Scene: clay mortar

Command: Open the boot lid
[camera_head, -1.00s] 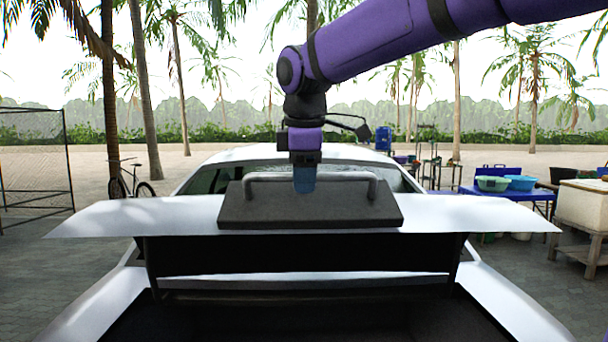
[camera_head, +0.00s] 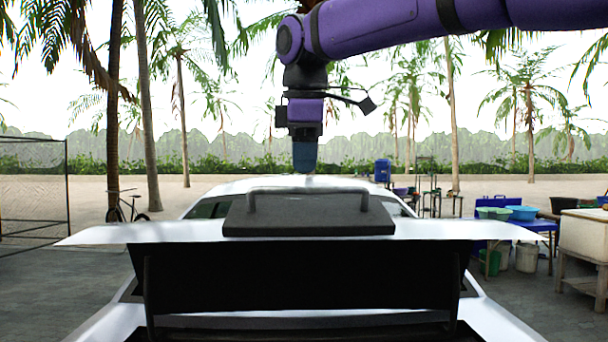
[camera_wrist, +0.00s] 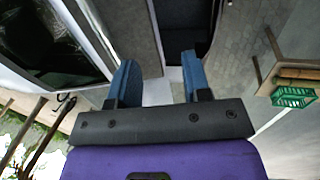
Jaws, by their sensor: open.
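The car's white boot lid (camera_head: 455,231) stands raised in the head view, its dark underside (camera_head: 300,280) facing me above the boot opening. A dark plate (camera_head: 310,218) with a grey bar handle (camera_head: 330,190) is on the lid. My gripper (camera_head: 304,172) is above the handle's bar and appears clear of it; the exact gap is hard to tell. In the wrist view, the two blue fingers of my gripper (camera_wrist: 158,65) are spread with nothing held between them. A pale strip of the car and a dark opening show beyond them.
A blue table (camera_head: 540,224) with basins (camera_head: 522,213) and a pale box on a wooden stand (camera_head: 583,235) are at the right. A bicycle (camera_head: 126,208) and a wire-mesh frame (camera_head: 35,195) are at the left.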

